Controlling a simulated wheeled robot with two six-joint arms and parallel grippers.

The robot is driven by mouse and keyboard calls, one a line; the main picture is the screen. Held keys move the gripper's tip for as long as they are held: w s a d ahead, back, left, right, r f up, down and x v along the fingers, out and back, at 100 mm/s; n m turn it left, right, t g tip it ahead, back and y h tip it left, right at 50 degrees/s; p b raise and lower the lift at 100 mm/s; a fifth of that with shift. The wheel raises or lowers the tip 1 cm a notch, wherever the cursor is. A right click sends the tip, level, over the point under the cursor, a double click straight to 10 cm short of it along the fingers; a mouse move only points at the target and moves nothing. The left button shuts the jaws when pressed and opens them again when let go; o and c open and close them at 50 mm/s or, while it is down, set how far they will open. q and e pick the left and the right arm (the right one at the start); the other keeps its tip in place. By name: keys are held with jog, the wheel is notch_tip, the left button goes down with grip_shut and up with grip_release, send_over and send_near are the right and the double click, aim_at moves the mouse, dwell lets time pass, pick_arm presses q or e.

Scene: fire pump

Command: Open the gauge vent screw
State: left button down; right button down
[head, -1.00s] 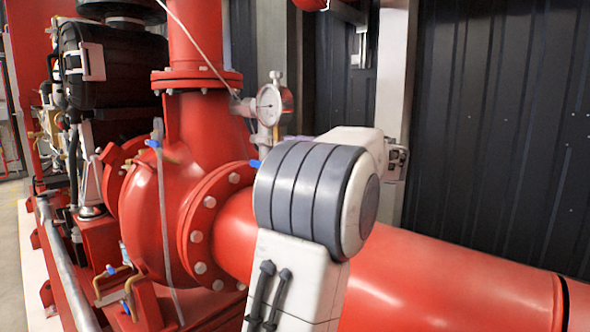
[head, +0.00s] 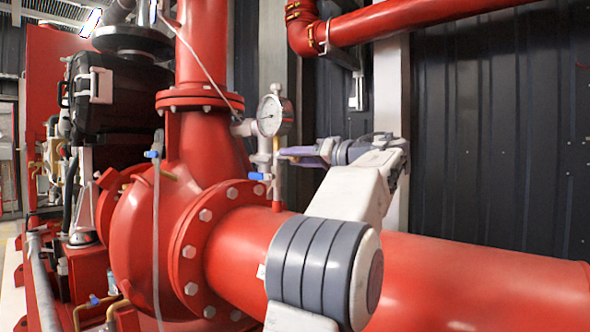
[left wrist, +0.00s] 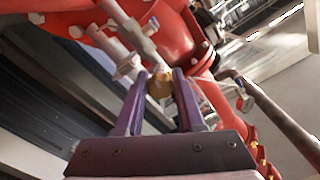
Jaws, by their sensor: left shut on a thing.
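The round white-faced gauge (head: 270,116) stands on a fitting beside the red pump casing in the head view. A thin vertical pipe with a small blue lever (head: 258,176) is below it. My left gripper (head: 281,152) reaches in from the right, with its purple fingers at that pipe just below the gauge. In the left wrist view, the two purple fingers of my left gripper (left wrist: 164,76) close around a small brass-coloured piece (left wrist: 160,86), which looks like the vent screw. In the head view the fingers hide that piece. My right gripper is not in view.
A large red horizontal pipe (head: 450,278) runs below my left arm. The bolted flange (head: 205,215) and pump casing (head: 135,222) are left of it. A dark ribbed wall (head: 500,150) and a pale post (head: 392,95) stand behind. Another red pipe (head: 400,25) crosses overhead.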

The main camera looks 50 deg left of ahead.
pick_arm(q)
jog(key=shift+f+n+b, duration=0.15)
jog(key=shift+n+b, duration=0.4)
jog(key=shift+n, duration=0.25)
jog(key=c, duration=0.5)
grip_release()
jog(key=shift+d, duration=0.15)
jog(key=d, duration=0.3)
jog(key=d+p, duration=0.1)
jog(key=d, duration=0.2)
jog(key=w+d+p, duration=0.1)
jog(key=d, duration=0.3)
jog(key=shift+w+d, duration=0.1)
